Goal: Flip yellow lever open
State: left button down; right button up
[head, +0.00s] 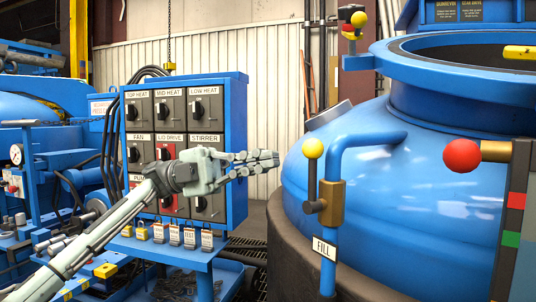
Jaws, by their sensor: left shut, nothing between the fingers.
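The yellow lever (313,148) is a yellow ball on a thin upright handle. Its handle meets a brass valve body (331,204) on a blue pipe (335,165) with a white FILL label (324,248). My left gripper (275,158) comes in from the left with its fingers together, pointing right. Its tips are a short way left of the yellow ball in the picture and appear apart from it. Nothing shows between the fingers. My right gripper is not in view.
A blue control panel (241,150) with several knobs stands behind my left arm. A large blue furnace (440,190) fills the right side. A red ball handle (462,156) is at the right. Another yellow ball (359,19) is at the top.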

pick_arm(q)
jog(key=v, duration=0.9)
jog(key=shift+a+f, duration=0.3)
jog(key=shift+f, duration=0.05)
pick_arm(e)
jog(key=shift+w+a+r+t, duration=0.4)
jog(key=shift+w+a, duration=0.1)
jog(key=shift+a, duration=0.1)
pick_arm(q)
jog(key=shift+w, duration=0.1)
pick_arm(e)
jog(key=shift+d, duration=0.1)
